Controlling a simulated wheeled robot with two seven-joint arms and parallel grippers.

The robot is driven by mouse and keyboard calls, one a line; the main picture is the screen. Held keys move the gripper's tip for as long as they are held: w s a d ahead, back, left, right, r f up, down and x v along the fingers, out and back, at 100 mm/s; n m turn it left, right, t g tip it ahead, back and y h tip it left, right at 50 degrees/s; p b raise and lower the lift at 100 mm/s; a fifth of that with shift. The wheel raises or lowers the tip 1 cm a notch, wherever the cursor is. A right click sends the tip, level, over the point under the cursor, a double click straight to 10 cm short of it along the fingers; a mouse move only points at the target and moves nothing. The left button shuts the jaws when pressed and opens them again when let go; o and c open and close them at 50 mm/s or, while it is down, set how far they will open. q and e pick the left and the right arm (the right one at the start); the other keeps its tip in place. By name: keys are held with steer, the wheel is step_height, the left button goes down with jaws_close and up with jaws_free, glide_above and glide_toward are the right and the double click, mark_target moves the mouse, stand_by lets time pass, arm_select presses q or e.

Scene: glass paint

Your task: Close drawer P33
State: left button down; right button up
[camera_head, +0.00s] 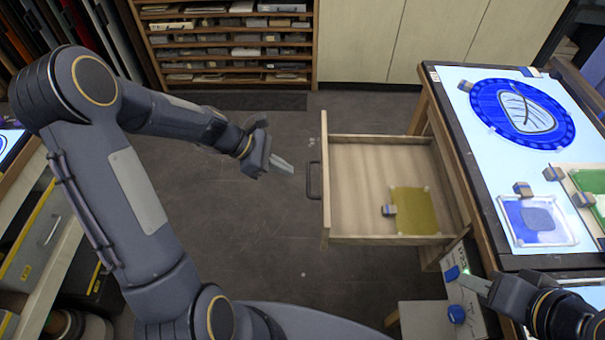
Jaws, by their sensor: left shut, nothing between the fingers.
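A wooden drawer (326,226) is pulled well out of the light table on the right, its front facing left with a dark handle (314,180). Inside it lies a yellow glass sheet (415,211) with a small blue-grey block (389,210) at its left edge. No P33 label is readable. My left gripper (284,165) is shut and empty, a little left of the handle and apart from it. My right gripper (474,284) is at the lower right, near the table's front corner; its finger gap cannot be made out.
The light table (455,105) carries a round blue glass piece (523,113) and a blue panel (538,220). A shelf rack (232,50) stands at the back. A pale stand (425,318) with blue knobs is below the drawer. Floor left of the drawer is clear.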

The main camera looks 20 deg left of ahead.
arm_select(q)
steer(key=x, duration=0.9)
steer(key=shift+d, duration=0.15)
